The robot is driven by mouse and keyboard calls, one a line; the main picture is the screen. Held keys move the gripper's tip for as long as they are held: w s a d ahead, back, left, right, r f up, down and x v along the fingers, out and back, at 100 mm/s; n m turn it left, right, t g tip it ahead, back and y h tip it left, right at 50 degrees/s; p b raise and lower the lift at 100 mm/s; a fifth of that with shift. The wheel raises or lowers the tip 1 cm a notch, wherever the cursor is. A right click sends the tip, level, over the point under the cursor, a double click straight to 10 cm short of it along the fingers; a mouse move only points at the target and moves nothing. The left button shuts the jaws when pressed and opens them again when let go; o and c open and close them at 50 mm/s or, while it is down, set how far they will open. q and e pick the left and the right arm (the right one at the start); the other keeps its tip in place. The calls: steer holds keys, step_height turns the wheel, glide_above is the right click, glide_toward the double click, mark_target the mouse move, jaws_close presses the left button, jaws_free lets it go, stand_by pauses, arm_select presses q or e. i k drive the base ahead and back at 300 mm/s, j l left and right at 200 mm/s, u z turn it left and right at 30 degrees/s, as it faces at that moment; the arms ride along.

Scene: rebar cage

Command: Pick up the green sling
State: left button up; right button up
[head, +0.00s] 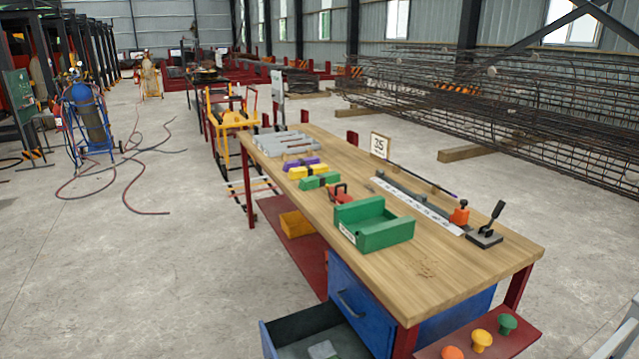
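The green sling (319,181) lies folded on the wooden workbench (440,268), toward its left edge. It has a dark band around its middle. The yellow sling (306,170) and the purple sling (301,162) lie just behind it in a row. Neither of my grippers shows in the head view.
Grey bars (285,143) lie at the bench's far end. An open blue drawer (268,338) juts out at the bench's near left. The concrete floor left is mostly clear.

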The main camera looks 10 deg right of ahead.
mark_target(317, 181)
steer(key=i+z, duration=0.15)
steer(key=z, duration=0.65)
steer(key=i+j+z, duration=0.4)
steer(key=j, duration=0.25)
steer(key=i+j+z, duration=0.2)
steer(key=j, duration=0.15)
steer(key=j+z, duration=0.2)
steer(key=j, duration=0.15)
steer(key=i+j+z, duration=0.2)
steer(key=j, duration=0.25)
